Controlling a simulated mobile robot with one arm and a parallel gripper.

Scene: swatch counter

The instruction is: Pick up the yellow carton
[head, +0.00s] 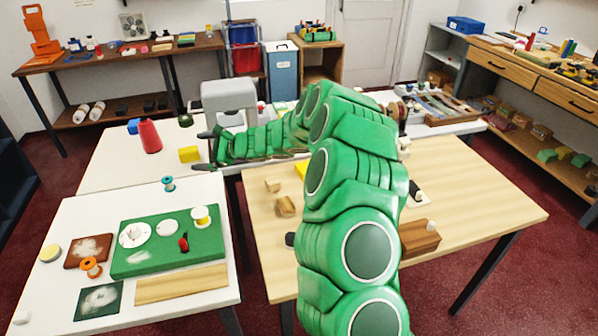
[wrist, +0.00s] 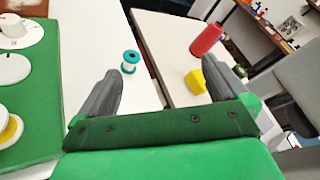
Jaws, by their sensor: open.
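The yellow carton (head: 189,154) is a small block on the white table at the back left, near its front edge. It also shows in the wrist view (wrist: 195,82), beyond my gripper and close to the right finger in the picture. My gripper (head: 203,150) is open and points left in the head view, just right of the carton in the picture. In the wrist view my gripper (wrist: 161,68) has its two dark fingers spread with nothing held between them. I cannot tell the exact distance from fingers to carton.
A red cone spool (head: 150,136) stands left of the carton. A teal spool (head: 168,184) stands on the nearer white table, which holds a green mat (head: 140,260). A grey machine (head: 230,97) stands behind my gripper. A gap separates the white tables.

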